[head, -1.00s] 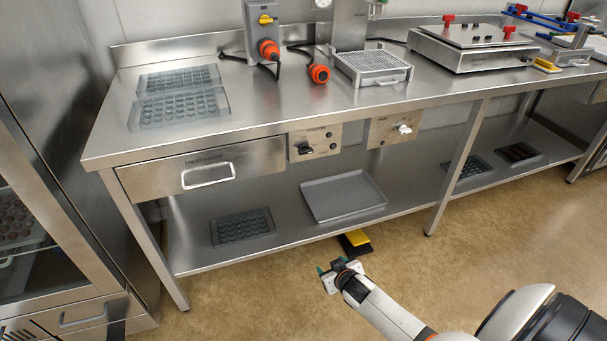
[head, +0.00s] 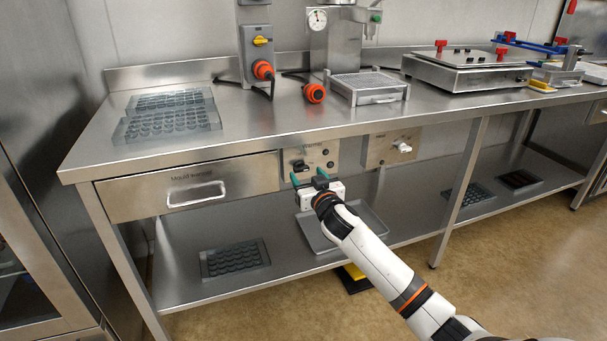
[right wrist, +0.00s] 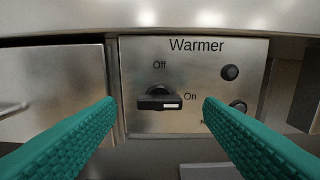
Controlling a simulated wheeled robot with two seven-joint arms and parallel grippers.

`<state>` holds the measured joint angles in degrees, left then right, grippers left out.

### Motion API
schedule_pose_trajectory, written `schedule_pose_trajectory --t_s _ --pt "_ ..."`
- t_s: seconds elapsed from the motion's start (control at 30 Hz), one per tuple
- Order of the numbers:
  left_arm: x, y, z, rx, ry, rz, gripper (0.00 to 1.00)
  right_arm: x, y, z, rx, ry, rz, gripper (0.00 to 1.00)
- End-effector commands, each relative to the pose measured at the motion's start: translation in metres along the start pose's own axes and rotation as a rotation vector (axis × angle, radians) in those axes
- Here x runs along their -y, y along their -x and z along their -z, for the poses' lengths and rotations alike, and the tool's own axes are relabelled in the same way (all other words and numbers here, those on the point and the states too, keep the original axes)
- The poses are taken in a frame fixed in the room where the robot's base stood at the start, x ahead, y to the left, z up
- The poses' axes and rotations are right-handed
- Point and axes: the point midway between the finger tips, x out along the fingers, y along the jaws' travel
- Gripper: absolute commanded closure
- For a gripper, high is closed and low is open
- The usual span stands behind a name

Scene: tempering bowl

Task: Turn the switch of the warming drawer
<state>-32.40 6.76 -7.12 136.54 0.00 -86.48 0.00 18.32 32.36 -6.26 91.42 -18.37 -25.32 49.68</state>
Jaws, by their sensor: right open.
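The Warmer panel (head: 326,157) sits under the counter, just right of the drawer (head: 190,185). Its black switch (right wrist: 159,100) shows in the right wrist view with the bar level and a white mark on its right end, toward "On"; "Off" is printed above. The switch also shows in the head view (head: 300,166). My right gripper (head: 309,178) is open, its green fingers pointing at the panel. In the right wrist view the fingers (right wrist: 158,112) stand apart on either side of the switch, with nothing between them touching it. My left gripper is not in view.
Two round black buttons (right wrist: 230,72) are on the panel right of the switch. A second panel with a white knob (head: 402,147) is to the right. The counter edge (head: 250,134) overhangs above. A grey tray (head: 371,222) lies on the shelf below.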

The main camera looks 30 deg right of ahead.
Motion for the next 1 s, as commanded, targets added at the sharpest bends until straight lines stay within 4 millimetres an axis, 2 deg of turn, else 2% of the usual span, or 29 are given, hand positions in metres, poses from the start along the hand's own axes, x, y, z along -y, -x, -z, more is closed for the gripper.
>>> schedule_pose_trajectory --t_s 0.03,0.2,0.6,0.87,1.0 --pt "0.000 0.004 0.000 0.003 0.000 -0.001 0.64 0.001 -0.010 0.000 0.002 0.001 0.001 0.38" --pt "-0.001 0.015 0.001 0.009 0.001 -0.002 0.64 0.000 -0.029 0.000 0.001 -0.001 0.001 0.38" --pt "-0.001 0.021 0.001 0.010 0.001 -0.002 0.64 0.000 -0.036 0.000 0.000 0.000 -0.001 0.38" --pt "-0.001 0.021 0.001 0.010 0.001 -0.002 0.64 0.000 -0.036 0.000 0.000 0.000 -0.001 0.81" --pt "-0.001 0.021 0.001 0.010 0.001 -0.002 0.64 0.000 -0.036 0.000 -0.001 0.003 -0.001 0.83"
